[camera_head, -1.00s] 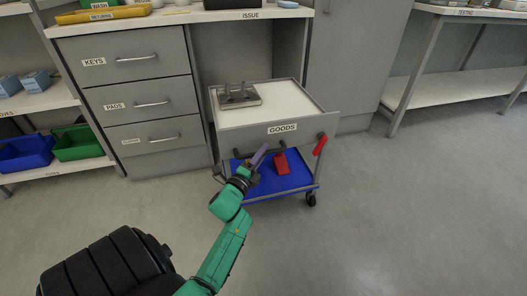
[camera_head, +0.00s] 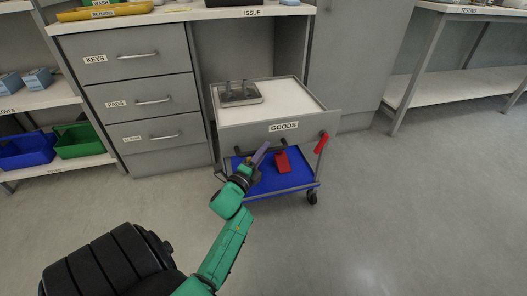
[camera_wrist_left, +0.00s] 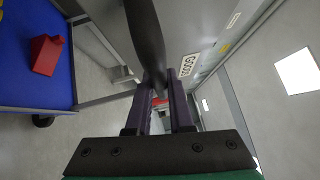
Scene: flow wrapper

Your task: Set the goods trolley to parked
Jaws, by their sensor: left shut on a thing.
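The goods trolley (camera_head: 237,135) stands in front of the opening under the issue counter. It has a grey front panel labelled GOODS, a white top and a blue lower shelf. A dark handle bar (camera_head: 278,150) runs along its front. It also shows as a dark bar in the left wrist view (camera_wrist_left: 145,40). My left gripper (camera_head: 261,153) is at the left part of this bar, its purple fingers (camera_wrist_left: 157,98) shut around it. A red lever (camera_head: 321,143) is at the trolley's right front corner. My right gripper is in neither view.
A metal holder (camera_head: 240,94) sits on the trolley top and a red block (camera_head: 282,162) on the blue shelf. A drawer cabinet (camera_head: 140,80) is to the left, a tall grey cabinet (camera_head: 355,60) behind right. The floor to the front right is clear.

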